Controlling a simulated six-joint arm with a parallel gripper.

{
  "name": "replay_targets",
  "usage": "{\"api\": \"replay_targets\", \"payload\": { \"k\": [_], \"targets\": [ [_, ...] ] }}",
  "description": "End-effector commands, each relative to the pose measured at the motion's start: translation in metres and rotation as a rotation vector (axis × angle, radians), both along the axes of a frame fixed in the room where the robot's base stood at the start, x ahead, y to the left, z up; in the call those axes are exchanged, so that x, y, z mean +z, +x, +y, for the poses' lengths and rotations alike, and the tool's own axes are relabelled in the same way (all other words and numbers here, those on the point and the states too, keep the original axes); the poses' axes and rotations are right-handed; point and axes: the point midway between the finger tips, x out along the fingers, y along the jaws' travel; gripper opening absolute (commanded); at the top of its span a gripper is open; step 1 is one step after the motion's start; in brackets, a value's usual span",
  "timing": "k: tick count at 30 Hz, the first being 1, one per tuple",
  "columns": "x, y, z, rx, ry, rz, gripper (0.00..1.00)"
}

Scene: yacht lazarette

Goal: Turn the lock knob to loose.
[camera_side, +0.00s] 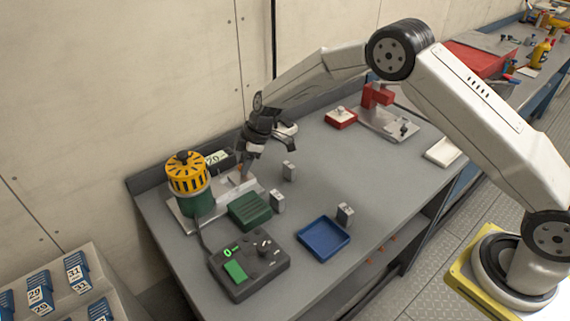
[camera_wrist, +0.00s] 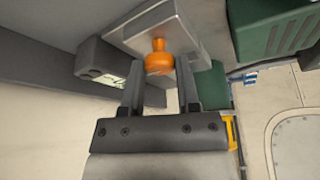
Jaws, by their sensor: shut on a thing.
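The lock knob (camera_wrist: 158,63) is orange, with a round head and a narrower neck, on a grey metal block (camera_wrist: 188,25). In the wrist view it lies between the two fingers of my gripper (camera_wrist: 158,75), which is shut on it. In the side view my gripper (camera_side: 251,158) reaches down at the back left of the bench, and a small bit of orange shows below it. A dark box with a pale display (camera_side: 217,157) stands just left of my gripper. The display is small and partly hidden, and I cannot read any loose or tight marking on the knob.
A yellow-topped green unit (camera_side: 197,200) stands close to the left. A red stand (camera_side: 375,95) is farther right.

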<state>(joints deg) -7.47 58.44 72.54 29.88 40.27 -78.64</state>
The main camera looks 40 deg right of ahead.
Motion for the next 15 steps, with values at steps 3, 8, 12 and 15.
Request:
{"api": "replay_targets", "payload": {
  "k": [3,8,12,15],
  "targets": [
    [-0.0006,-0.0002,-0.0009,0.039,0.000,0.002,0.00],
    [-0.0007,-0.0003,-0.0009,0.065,-0.001,0.003,0.00],
    [-0.0008,-0.0003,-0.0011,0.069,-0.002,0.003,0.00],
    [-0.0009,-0.0003,-0.0010,0.069,-0.002,0.003,0.00]
  ]
}}
